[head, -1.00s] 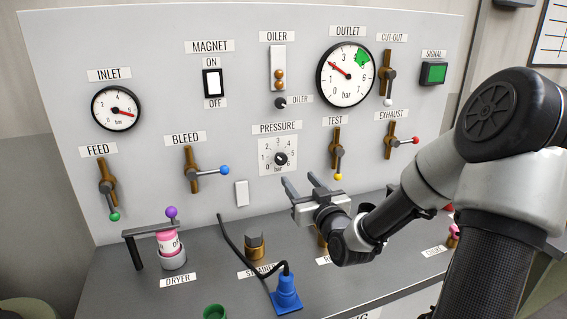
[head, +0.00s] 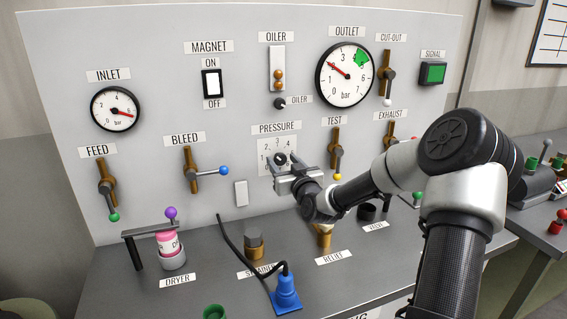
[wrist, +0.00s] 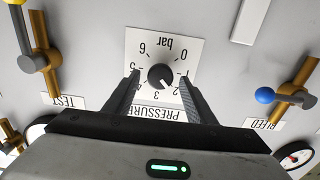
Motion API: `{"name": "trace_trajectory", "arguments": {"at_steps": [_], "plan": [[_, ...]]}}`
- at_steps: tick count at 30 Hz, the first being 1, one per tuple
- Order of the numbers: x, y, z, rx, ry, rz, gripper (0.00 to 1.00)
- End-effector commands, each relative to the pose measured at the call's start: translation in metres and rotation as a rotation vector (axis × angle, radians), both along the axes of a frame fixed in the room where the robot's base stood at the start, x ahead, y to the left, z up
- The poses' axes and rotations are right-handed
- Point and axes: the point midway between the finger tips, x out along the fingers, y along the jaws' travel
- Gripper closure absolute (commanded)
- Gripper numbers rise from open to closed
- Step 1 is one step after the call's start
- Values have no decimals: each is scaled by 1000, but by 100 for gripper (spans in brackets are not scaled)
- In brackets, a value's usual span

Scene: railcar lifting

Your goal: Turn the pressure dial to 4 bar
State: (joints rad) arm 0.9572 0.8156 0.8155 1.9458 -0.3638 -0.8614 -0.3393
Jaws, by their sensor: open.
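The pressure dial is a small black knob (wrist: 161,77) on a white scale plate (wrist: 150,40), upside down in the wrist view. Its pale pointer mark seems to lie toward the 2, though it is small. In the head view the knob (head: 280,158) shows just above my gripper, and the plate's lower part is hidden. My gripper (wrist: 160,80) is open and empty; its two fingers stand on either side of the knob, with a gap to it on both sides. It also shows in front of the plate in the head view (head: 281,166).
The test valve (head: 337,150) is right of the plate and the bleed valve (head: 190,170) left. The oiler knob (head: 280,103) is above. A blue plug (head: 286,292) with a black cable stands on the bench below. The outlet gauge (head: 345,73) reads about 2 bar.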

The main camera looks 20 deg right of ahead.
Motion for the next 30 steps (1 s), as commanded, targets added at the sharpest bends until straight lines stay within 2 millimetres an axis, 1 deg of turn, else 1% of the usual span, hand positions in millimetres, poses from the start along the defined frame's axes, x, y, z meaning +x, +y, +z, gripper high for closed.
{"name": "trace_trajectory", "arguments": {"at_steps": [1,2,6,8,9,15,20,26,30], "plan": [[0,0,0,0,0,0,50],[0,0,0,0,0,0,53],[0,0,0,0,0,0,77],[0,0,0,-1,0,0,87],[0,0,0,-1,0,0,90],[0,0,0,11,0,0,90],[-1,0,0,62,-1,0,90],[-1,-1,-1,191,-3,0,90],[-1,-2,-2,315,-2,0,90]]}}
